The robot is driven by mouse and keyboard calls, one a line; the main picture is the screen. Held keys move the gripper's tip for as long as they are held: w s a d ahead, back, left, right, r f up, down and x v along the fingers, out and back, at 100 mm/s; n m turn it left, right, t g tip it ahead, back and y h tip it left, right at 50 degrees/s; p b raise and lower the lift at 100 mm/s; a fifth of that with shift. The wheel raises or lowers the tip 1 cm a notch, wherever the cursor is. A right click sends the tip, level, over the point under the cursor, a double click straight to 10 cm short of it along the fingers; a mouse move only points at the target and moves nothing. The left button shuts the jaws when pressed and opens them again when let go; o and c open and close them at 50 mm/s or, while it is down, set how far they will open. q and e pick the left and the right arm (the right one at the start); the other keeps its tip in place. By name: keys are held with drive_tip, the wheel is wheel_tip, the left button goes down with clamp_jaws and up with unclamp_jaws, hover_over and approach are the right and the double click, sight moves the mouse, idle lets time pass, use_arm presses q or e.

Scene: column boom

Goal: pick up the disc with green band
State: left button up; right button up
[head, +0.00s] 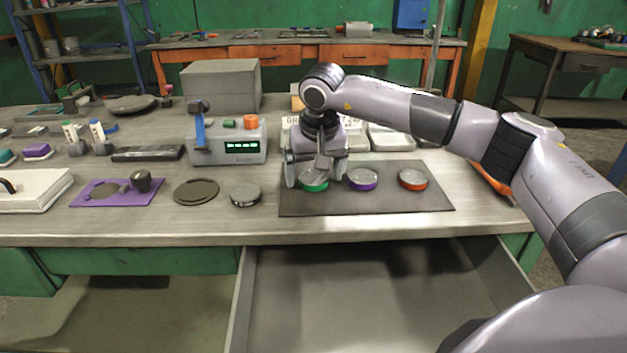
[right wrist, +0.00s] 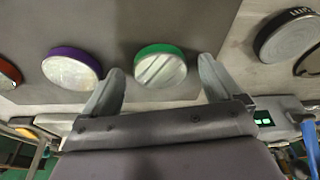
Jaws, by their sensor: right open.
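The disc with green band (head: 315,186) lies on the dark mat (head: 365,205), at the left of a row of banded discs. My right gripper (head: 316,178) is just above it, pointing down, and partly covers it. In the right wrist view the green-banded disc (right wrist: 160,68) shows its pale top between the two open fingertips (right wrist: 158,72), a little ahead of them. The fingers hold nothing; I cannot tell the exact height above the disc. My left gripper is not in view.
A purple-banded disc (head: 362,180) and an orange-banded disc (head: 412,180) lie to the right on the mat. A black-banded disc (head: 246,195) is to the left. A grey device with a display (head: 228,143) stands behind left. An open drawer (head: 380,290) is below the bench.

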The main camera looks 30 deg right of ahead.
drive_tip(key=c, duration=1.4)
drive_tip(key=shift+r, duration=0.1)
